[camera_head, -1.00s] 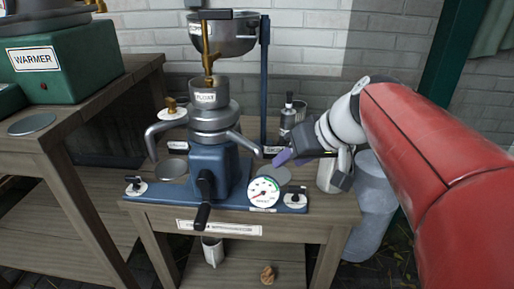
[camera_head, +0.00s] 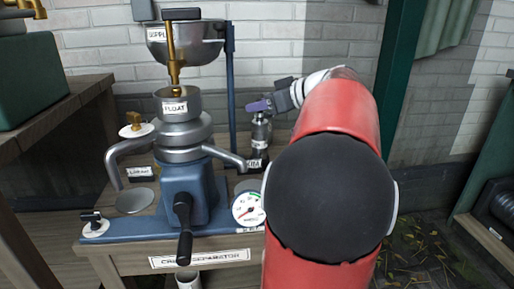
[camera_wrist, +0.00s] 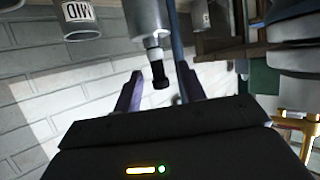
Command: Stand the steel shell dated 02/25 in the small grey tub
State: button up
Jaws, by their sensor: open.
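My gripper (camera_head: 260,106) is at the top of a grey metallic bottle (camera_head: 261,136) with a dark neck, behind the separator. In the wrist view, turned upside down, my open gripper (camera_wrist: 160,72) has its two purple fingers on either side of the bottle's black tip (camera_wrist: 160,80). The bottle body (camera_wrist: 147,18) is beyond it. I cannot tell whether the fingers touch it. No date 02/25 is legible on anything, so I cannot say which thing is the steel shell. I cannot identify the small grey tub; my red arm covers the table's right side.
The blue-and-steel separator (camera_head: 190,185) stands on the wooden table, with a supply bowl (camera_head: 187,52) above and a blue post (camera_head: 231,85) close left of the bottle. A labelled round pot (camera_wrist: 80,18) shows in the wrist view. A brick wall stands behind.

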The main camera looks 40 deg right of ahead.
jog(key=shift+x, duration=1.45)
grip_shut()
